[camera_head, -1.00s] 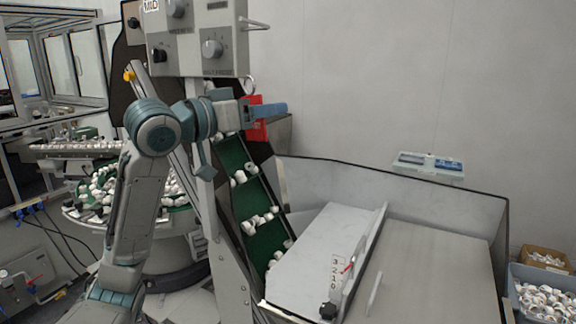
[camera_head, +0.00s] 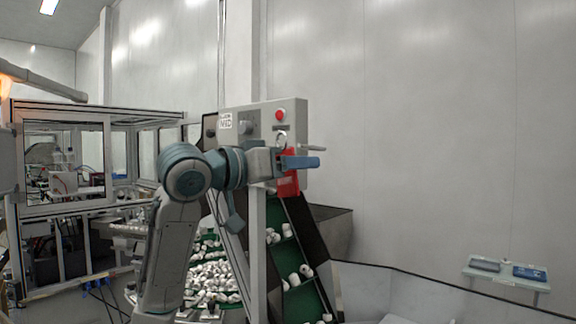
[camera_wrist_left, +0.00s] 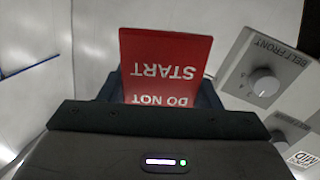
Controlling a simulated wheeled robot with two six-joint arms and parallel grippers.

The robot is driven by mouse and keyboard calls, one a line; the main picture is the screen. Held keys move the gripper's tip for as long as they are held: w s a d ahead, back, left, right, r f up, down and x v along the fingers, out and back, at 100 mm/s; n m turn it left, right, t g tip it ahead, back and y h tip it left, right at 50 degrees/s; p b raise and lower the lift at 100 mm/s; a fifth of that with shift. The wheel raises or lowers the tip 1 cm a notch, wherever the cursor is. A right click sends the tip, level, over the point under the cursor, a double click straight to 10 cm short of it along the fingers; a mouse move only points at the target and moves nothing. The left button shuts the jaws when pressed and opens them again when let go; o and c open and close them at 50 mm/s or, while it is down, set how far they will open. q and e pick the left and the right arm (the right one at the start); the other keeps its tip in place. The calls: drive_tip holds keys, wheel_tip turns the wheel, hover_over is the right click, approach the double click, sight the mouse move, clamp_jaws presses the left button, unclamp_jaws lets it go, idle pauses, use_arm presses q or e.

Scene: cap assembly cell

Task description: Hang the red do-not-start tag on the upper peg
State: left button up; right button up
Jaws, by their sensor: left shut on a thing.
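The red do-not-start tag (camera_head: 290,184) is held in my left gripper (camera_head: 300,162), in front of the lower right of the grey control box (camera_head: 262,116). A pale ring (camera_head: 281,138) shows just above the tag, against the box face. A thin peg (camera_head: 314,148) sticks out at the box's right side, close above the fingers. I cannot tell whether the ring touches any peg. In the left wrist view the tag (camera_wrist_left: 165,62) shows its white lettering upside down, with the box (camera_wrist_left: 268,78) to the right. My right gripper is not in view.
A red button (camera_head: 280,115) sits on the box face. Below it a green conveyor (camera_head: 295,262) carries white caps. A wall shelf (camera_head: 507,281) with blue and grey items is at the right. The wall area right of the box is clear.

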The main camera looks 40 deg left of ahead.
use_arm(q)
drive_tip(key=w+f+p, duration=0.1)
drive_tip(key=w+p, duration=0.1)
drive_tip(key=w, duration=0.5)
drive_tip(key=shift+w+d+f, duration=0.2)
drive_tip(key=shift+d+f, duration=0.05)
idle(0.5)
idle(0.6)
drive_tip(key=o, duration=1.1)
drive_tip(key=shift+c, duration=0.2)
